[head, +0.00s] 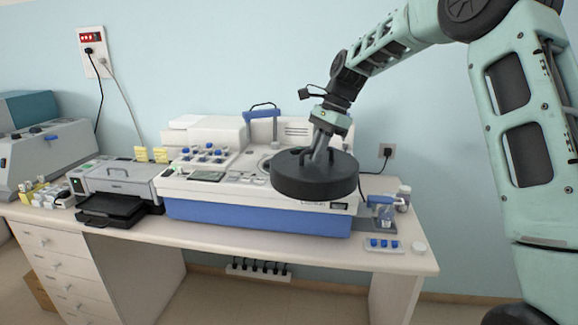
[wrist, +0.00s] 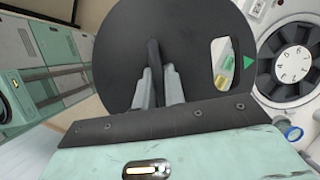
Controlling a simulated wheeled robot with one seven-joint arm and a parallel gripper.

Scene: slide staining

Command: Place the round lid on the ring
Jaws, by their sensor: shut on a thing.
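The round lid (head: 315,180) is a thick black disc, held in the air in front of the staining machine in the head view. In the wrist view the lid (wrist: 120,60) fills the middle and shows a cut-out window on its right side. My gripper (head: 320,158) is above the lid, shut on its upright handle. In the wrist view the fingers of my gripper (wrist: 158,75) close around the dark handle. The ring (wrist: 266,86) is a pale round rim around a black carousel, right of the lid and apart from it. In the head view the lid hides much of that area.
The white and blue staining machine (head: 255,212) stands on the white desk (head: 230,238). A grey printer-like device (head: 115,180) is to its left. A small tray with blue pieces (head: 383,244) and several bottles are at the right end. A green triangle (wrist: 249,63) shows beside the lid.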

